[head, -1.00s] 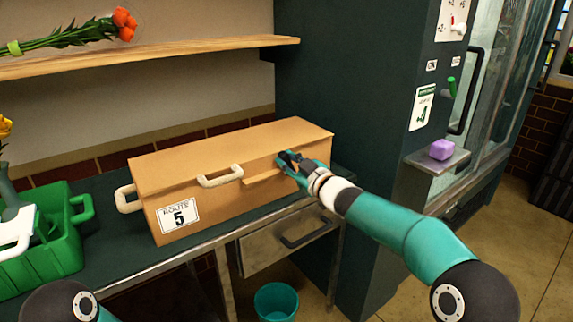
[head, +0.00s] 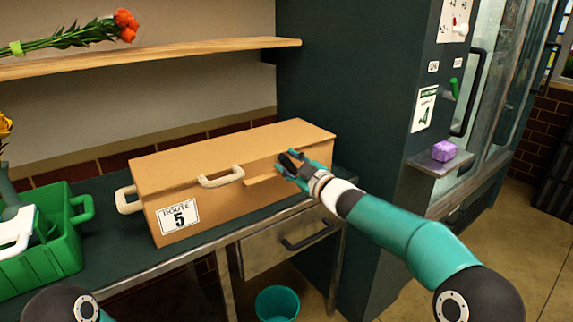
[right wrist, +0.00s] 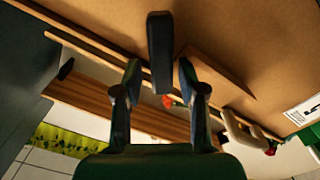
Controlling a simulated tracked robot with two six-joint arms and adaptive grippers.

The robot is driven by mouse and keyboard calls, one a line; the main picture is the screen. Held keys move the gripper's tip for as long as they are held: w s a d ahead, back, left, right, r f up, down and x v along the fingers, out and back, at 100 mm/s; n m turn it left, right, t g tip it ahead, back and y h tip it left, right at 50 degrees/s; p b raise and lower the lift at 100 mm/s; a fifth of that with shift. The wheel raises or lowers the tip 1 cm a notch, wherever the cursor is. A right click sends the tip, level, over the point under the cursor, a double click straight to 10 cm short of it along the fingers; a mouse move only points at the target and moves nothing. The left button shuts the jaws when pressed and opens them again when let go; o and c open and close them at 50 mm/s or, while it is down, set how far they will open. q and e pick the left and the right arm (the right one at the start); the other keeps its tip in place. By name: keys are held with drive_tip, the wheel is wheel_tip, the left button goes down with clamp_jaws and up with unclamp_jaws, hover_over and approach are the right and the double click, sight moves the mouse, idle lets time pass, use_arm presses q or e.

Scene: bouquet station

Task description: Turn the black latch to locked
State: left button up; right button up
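The black latch (head: 287,163) is on the front of a tan case (head: 240,150), near its right end. In the right wrist view the latch (right wrist: 161,45) is a dark bar pointing between my fingers. My right gripper (head: 294,169) is at the latch. In the right wrist view its fingertips (right wrist: 160,80) are apart, one on each side of the latch's end, with narrow gaps showing. The fingers partly hide the latch in the head view, and I cannot read its locked or unlocked position.
The case has pale handles (head: 221,178) and a "Route 5" label (head: 178,216). A green crate (head: 55,262) stands left of it on the counter. A wooden shelf (head: 170,55) holds flowers above. A dark cabinet wall (head: 345,110) rises close behind and right of my right gripper.

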idle(0.3)
drive_tip(key=shift+s, duration=0.15)
drive_tip(key=v, duration=1.1)
drive_tip(key=shift+s+d, duration=0.25)
drive_tip(key=shift+s, duration=0.05)
